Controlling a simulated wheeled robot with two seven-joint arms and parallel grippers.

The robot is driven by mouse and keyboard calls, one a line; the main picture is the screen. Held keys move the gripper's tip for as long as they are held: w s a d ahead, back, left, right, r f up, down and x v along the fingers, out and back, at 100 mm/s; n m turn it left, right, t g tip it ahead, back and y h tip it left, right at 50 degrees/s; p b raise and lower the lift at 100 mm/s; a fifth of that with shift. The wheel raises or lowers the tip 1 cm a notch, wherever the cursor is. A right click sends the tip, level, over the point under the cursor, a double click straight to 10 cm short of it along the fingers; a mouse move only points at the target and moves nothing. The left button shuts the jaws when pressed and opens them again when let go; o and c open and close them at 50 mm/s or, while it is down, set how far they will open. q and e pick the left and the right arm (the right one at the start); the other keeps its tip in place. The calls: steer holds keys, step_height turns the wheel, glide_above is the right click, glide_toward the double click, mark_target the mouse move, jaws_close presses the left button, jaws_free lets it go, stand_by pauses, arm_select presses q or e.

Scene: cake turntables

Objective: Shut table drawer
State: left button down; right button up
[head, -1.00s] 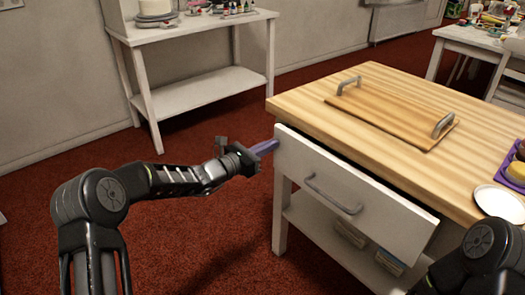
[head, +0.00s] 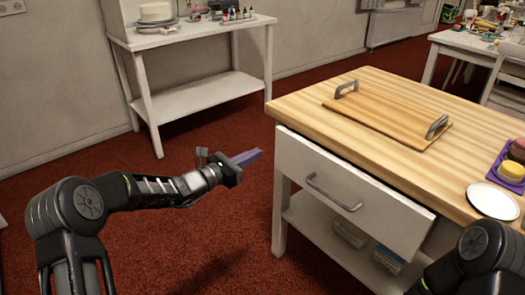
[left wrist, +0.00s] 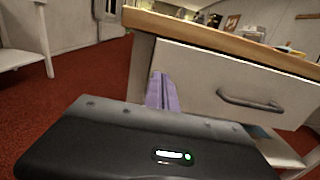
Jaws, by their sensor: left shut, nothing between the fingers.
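The wooden-topped table (head: 300,107) has a white drawer (head: 345,205) with a grey bar handle (head: 333,194) on its front. A thin dark gap shows between the drawer front's top edge and the tabletop, so the drawer looks nearly flush, slightly out. My left gripper (head: 247,157) has its purple fingers shut and empty, just left of the drawer front's left end and apart from it in the head view. In the left wrist view the fingers (left wrist: 161,92) point toward the left end of the drawer front (left wrist: 215,80). My right gripper is out of view.
A wooden board with two handles (head: 385,115), a white plate (head: 493,200) and a purple tray (head: 507,172) are on the tabletop. A lower shelf (head: 320,225) holds boxes. A white side table (head: 195,100) stands behind. Red carpet is clear at left.

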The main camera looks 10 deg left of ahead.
arm_select(q)
steer(key=v, duration=0.7)
steer(key=shift+p, duration=0.45)
steer(key=shift+f, duration=0.15)
